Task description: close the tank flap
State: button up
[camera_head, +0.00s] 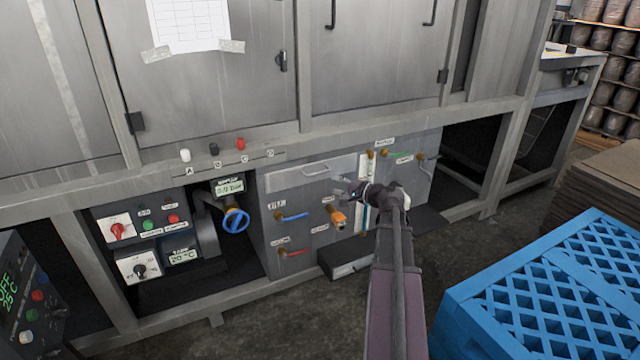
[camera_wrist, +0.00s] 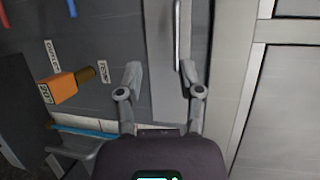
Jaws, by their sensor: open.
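The tank flap (camera_head: 310,174) appears to be the pale, wide plate with a bar handle at the top of the grey valve panel. Whether it stands slightly ajar cannot be told. My gripper (camera_head: 344,188) is open and empty, in front of the panel near the flap's right end and lower edge. In the wrist view, turned sideways, the flap (camera_wrist: 168,100) lies beyond my open gripper (camera_wrist: 161,78). Its handle (camera_wrist: 178,35) runs up between and beyond the fingertips, closer to the right finger. No contact is visible.
Blue (camera_head: 294,216) and red (camera_head: 296,252) levers are to the left. A blue crate (camera_head: 540,290) stands at the right. Open floor lies between crate and machine.

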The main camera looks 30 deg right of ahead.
aim_at(319, 180)
jog(key=shift+b+x, duration=0.6)
jog(key=shift+x, duration=3.2)
jog(key=shift+o, duration=1.3)
jog(key=shift+s+r, duration=0.1)
grip_shut()
jog(key=shift+c, duration=1.3)
grip_release()
jog(key=shift+w, duration=0.2)
